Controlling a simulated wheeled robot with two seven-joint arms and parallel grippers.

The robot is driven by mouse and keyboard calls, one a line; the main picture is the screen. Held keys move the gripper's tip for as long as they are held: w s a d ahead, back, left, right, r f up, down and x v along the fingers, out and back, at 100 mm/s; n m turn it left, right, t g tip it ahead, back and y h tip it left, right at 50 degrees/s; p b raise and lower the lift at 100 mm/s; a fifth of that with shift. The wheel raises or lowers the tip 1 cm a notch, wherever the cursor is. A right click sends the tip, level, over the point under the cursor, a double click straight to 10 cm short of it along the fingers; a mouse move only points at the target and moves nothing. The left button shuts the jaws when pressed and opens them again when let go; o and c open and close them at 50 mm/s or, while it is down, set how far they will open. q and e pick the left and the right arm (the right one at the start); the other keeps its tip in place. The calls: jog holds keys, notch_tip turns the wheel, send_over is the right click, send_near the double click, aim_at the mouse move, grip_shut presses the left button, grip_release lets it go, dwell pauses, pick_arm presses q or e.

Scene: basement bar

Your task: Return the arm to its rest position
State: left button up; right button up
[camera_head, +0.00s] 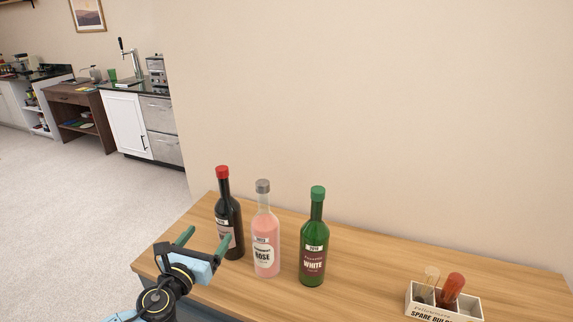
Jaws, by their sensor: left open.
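My left gripper (205,240) comes in from the lower left. It is open, with its two green-tipped fingers apart and nothing between them. One finger reaches close in front of the dark bottle with the red cap (222,190); I cannot tell if they touch. The pink rosé bottle (265,240) stands upright to the right of it. The green white-wine bottle (313,240) stands upright further right. My right gripper is out of view.
The bottles stand on a wooden counter (380,270) against a beige wall. A white box of spare bulbs (468,308) sits at the counter's front right. The counter between the green bottle and the box is clear. Cabinets (125,122) stand far left across open floor.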

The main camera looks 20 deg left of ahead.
pick_arm(q)
jog(key=s+d+f+n+g, duration=0.3)
jog(key=s+d+n+g, duration=0.15)
jog(key=s+n, duration=0.55)
jog(key=s+d+f+n+g+h, duration=0.1)
jog(key=s+d+f+n+g, duration=0.3)
jog(key=s+n, duration=0.7)
jog(key=s+d+f+n+g, duration=0.2)
jog(key=s+d+n+g, duration=0.4)
jog(key=n, duration=0.7)
jog(key=s+a+f+g+b, duration=0.1)
jog(key=s+f+b, duration=0.15)
jog(key=f, duration=1.25)
jog(key=s+a+f+b, duration=0.1)
jog(key=f+b, duration=0.2)
jog(key=f, duration=1.2)
jog(key=s+a+f+g+b, duration=0.1)
jog(key=s+a+f+b, duration=0.1)
jog(key=s+f, duration=1.3)
notch_tip(320, 180, down, 3)
jog(key=shift+s+a+f+m+b, duration=0.2)
jog(key=shift+s+a+m+b, duration=0.15)
jog(key=shift+b, duration=0.55)
